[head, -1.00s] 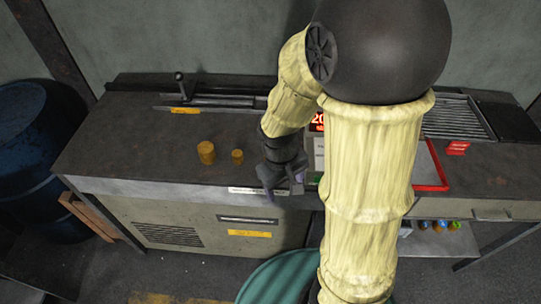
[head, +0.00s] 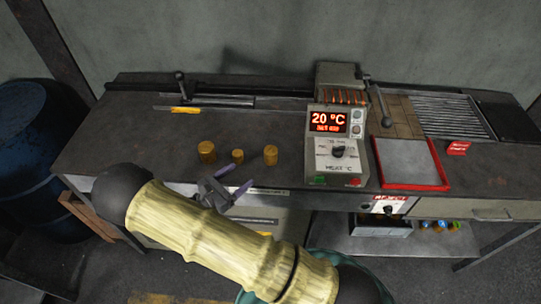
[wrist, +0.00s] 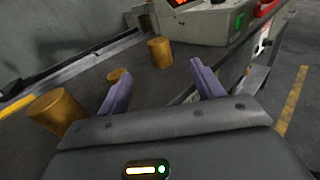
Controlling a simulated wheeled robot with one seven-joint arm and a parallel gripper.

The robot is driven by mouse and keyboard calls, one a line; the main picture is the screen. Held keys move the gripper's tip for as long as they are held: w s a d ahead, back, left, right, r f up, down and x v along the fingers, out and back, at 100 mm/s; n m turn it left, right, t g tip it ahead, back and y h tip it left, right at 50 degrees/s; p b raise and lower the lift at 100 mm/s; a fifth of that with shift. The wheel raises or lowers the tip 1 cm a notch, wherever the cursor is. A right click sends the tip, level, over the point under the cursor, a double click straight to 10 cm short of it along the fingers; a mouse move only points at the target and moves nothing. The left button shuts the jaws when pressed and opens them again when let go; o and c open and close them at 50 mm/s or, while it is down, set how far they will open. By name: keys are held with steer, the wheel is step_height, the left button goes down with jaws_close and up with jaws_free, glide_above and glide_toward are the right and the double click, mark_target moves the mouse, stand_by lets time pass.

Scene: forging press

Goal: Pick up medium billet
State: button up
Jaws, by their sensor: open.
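Three upright orange-brown billets stand in a row on the dark bench. The medium billet (head: 270,154) is the right one; the large billet (head: 206,152) is at left and the small billet (head: 238,156) is between them. My gripper (head: 241,176) is open and empty at the bench's front edge, its purple fingers pointing toward the medium billet. In the wrist view the medium billet (wrist: 160,53) stands beyond the gap between my fingertips (wrist: 158,75), apart from them. The small billet (wrist: 117,75) is partly hidden behind the left finger. The large billet (wrist: 57,112) is farther left.
A heater control box (head: 340,145) reading 20 °C stands right of the medium billet. Beside it is a red-rimmed tray (head: 412,187). A rail with a handle (head: 205,101) lies behind the billets. The bench left of the large billet is clear.

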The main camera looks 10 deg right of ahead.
mark_target(265, 153)
steer(key=shift+w+a+f+n+t, duration=0.15)
steer(key=shift+a+n+t, duration=0.15)
steer(key=shift+a+t, duration=0.15)
steer(key=shift+d, duration=0.1)
steer(key=p+x, duration=0.3)
steer(key=x, duration=0.8)
steer(key=shift+w+d+p, duration=0.1)
steer(key=shift+d+p, duration=0.15)
steer(key=shift+p, duration=0.15)
steer(key=shift+w+d, duration=0.2)
